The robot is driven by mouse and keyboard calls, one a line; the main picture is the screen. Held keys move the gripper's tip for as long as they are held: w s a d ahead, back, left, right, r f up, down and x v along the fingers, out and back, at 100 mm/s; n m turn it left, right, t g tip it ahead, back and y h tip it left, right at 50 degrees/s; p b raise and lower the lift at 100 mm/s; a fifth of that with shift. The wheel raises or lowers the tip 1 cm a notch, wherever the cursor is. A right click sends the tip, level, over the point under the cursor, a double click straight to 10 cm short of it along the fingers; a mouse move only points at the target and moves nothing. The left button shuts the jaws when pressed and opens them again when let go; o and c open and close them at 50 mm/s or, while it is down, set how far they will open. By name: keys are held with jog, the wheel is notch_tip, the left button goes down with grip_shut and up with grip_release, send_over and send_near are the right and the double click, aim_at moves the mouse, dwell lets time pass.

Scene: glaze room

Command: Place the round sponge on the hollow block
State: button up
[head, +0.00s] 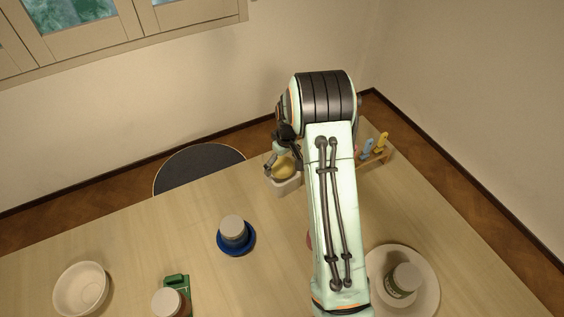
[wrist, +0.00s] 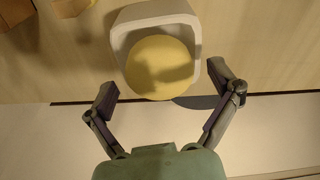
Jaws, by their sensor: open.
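The round sponge (wrist: 158,72) is a yellow disc. In the wrist view it covers most of the opening of the white hollow block (wrist: 124,22) and overlaps its lower rim. In the head view the sponge (head: 285,170) shows on top of the pale block (head: 287,187), near the back edge of the table. My gripper (wrist: 167,86) is open, with one finger on each side of the sponge and a gap to both. In the head view my gripper (head: 277,162) is just above the block, and my arm partly hides it.
A rack (head: 375,157) with coloured tools stands right of the block. A jar stands on a blue saucer (head: 250,245) in the middle. A white bowl (head: 81,289), a green item (head: 177,281) beside another jar, and a plate (head: 429,276) bearing a jar stand nearer. Table between them is clear.

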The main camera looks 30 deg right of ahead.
aim_at(285, 166)
jog(key=s+a+r, duration=0.2)
jog(key=r, duration=0.6)
jog(key=s+a+r, duration=0.1)
jog(key=s+r, duration=0.2)
jog(key=r, duration=0.4)
jog(key=s+a+r, duration=0.1)
jog(key=s+a, duration=0.3)
jog(key=s, duration=0.4)
jog(key=s+a+r+m+g, duration=0.1)
jog(key=s+a, duration=0.3)
jog(key=s, duration=0.4)
jog(key=s+a, duration=0.4)
jog(key=s, duration=0.4)
jog(key=shift+s+a+r+g+y, duration=0.3)
jog(key=shift+s+r, duration=0.1)
